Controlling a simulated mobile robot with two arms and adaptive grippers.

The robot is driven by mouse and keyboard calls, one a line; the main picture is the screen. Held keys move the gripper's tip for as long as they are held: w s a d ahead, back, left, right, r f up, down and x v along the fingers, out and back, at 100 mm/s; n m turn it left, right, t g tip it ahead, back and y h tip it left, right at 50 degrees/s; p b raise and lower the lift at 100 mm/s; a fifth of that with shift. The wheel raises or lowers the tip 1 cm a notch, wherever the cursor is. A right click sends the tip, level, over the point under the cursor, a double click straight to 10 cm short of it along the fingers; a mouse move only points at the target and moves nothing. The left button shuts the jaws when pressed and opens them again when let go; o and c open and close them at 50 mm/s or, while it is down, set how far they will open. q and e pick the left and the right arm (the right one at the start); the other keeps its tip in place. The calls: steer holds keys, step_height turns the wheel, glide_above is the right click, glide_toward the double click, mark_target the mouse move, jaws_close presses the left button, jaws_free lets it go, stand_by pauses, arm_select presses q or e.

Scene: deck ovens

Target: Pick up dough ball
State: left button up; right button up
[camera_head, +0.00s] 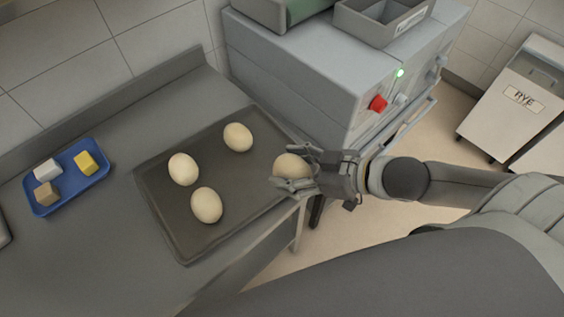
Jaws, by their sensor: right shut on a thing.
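My right gripper (296,170) reaches in from the right and is shut on a dough ball (289,166) at the right edge of the dark baking tray (163,213). I cannot tell whether that ball touches the tray or is lifted. Its right side is hidden by the gripper. Other pale dough balls lie on the tray: one at the back (238,137), one at the left (183,169) and one at the front (206,205). My left gripper is not in view.
A blue tray (72,204) with white, yellow and brown blocks stands on the grey counter (110,262) at left. A grey oven unit (300,65) with a red knob (378,103) stands behind. A bin labelled RYE (512,105) is at far right.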

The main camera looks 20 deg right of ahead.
steer(key=shift+s+d+r, duration=0.15)
steer(key=shift+s+r, duration=0.2)
steer(key=shift+s, duration=0.45)
steer(key=shift+s+d+r+p, duration=0.1)
steer(key=shift+s+r+p, duration=0.2)
steer(key=shift+p, duration=0.15)
steer(key=shift+s+d+r+p, duration=0.25)
steer(key=shift+s+p, duration=0.15)
steer(key=shift+s, duration=0.2)
steer(key=shift+f, duration=0.1)
